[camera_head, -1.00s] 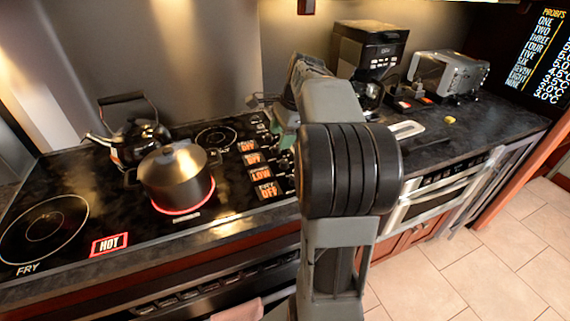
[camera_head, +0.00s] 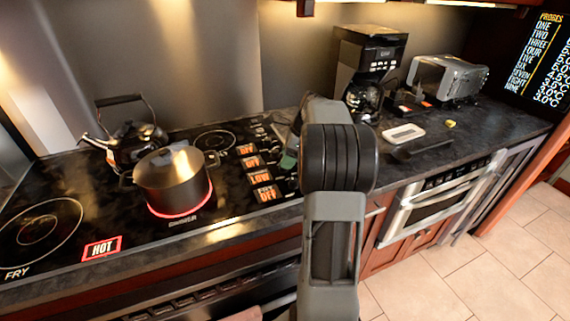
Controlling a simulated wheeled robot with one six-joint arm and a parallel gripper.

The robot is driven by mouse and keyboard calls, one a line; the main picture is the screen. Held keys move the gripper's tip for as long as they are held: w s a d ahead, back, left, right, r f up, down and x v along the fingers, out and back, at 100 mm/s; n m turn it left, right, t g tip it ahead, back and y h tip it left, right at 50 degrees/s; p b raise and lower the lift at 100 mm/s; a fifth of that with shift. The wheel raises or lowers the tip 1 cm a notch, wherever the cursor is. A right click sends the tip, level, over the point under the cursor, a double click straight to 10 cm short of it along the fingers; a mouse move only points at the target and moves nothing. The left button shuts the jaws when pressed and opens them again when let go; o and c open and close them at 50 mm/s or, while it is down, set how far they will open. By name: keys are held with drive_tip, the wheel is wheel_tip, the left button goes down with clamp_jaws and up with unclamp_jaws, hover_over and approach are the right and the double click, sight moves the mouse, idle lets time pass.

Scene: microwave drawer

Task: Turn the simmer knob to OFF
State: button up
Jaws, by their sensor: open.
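A dark pot (camera_head: 172,180) stands on a burner with a glowing red ring; small lettering below it is hard to read. Lit orange displays line the right side of the cooktop (camera_head: 125,235). One display (camera_head: 260,177) reads LOW, and the others, including the front one (camera_head: 266,193), read OFF. The dark knobs beside them are small and partly covered by my arm, so I cannot tell which is the simmer knob. My gripper (camera_head: 282,150) is open, over the knob area at the cooktop's right edge. My arm hides much of it, and I cannot tell whether it touches a knob.
A kettle (camera_head: 133,145) stands behind the pot. A HOT sign (camera_head: 102,248) glows at the front left. A coffee maker (camera_head: 368,65), a toaster oven (camera_head: 447,78) and a white tray (camera_head: 403,133) are on the right counter. The floor at right is clear.

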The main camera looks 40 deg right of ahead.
drive_tip(key=shift+x, duration=1.45)
drive_tip(key=c, duration=0.9)
